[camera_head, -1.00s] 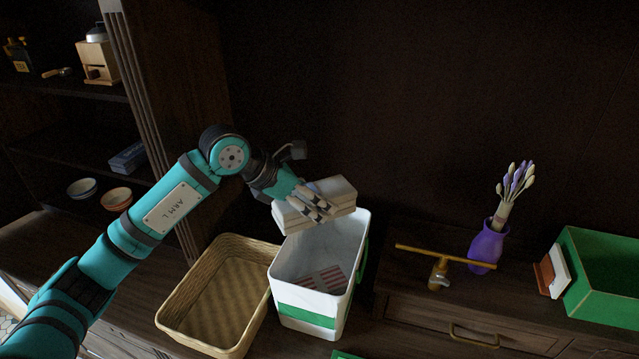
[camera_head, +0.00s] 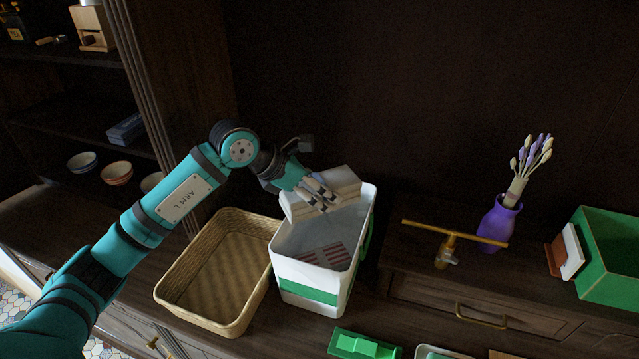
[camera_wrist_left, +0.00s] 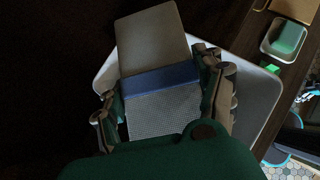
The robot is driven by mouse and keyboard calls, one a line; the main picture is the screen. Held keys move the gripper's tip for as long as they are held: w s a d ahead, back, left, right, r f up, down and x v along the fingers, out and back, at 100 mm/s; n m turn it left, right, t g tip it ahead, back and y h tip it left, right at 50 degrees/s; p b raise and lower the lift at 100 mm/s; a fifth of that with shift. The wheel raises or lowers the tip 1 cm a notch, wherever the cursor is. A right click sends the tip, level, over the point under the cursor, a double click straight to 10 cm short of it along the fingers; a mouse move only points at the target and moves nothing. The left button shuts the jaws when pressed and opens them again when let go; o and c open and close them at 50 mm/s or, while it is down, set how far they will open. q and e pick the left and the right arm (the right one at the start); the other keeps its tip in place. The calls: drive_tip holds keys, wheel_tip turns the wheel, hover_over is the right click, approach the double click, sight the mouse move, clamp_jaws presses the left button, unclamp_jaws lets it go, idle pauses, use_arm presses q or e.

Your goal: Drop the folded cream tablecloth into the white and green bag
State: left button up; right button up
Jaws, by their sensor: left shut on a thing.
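The folded cream tablecloth (camera_head: 338,184) is held by my left gripper (camera_head: 318,194), which is shut on it. In the left wrist view the tablecloth (camera_wrist_left: 152,48) lies between the fingers of the gripper (camera_wrist_left: 165,95), with a blue band across it. The white and green bag (camera_head: 312,277) stands upright and open on the wooden surface. The tablecloth is over the back part of the bag's mouth. A red and white striped thing (camera_head: 325,255) lies inside the bag. The bag's white rim (camera_wrist_left: 257,98) shows behind the gripper in the wrist view. My right gripper is not in view.
A woven basket (camera_head: 222,275) stands directly left of the bag. To the right are a brass T-shaped thing (camera_head: 447,240), a purple vase (camera_head: 497,225) with flowers and a green box (camera_head: 607,262). A green tray (camera_head: 362,345) is in front. Shelves with bowls (camera_head: 117,172) are at left.

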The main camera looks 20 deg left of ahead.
use_arm(q)
drive_tip(key=shift+r, duration=0.15)
drive_tip(key=o, duration=1.5)
drive_tip(key=shift+o, duration=0.2)
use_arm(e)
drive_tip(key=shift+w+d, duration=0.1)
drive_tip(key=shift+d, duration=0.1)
use_arm(q)
drive_tip(key=v, duration=1.2)
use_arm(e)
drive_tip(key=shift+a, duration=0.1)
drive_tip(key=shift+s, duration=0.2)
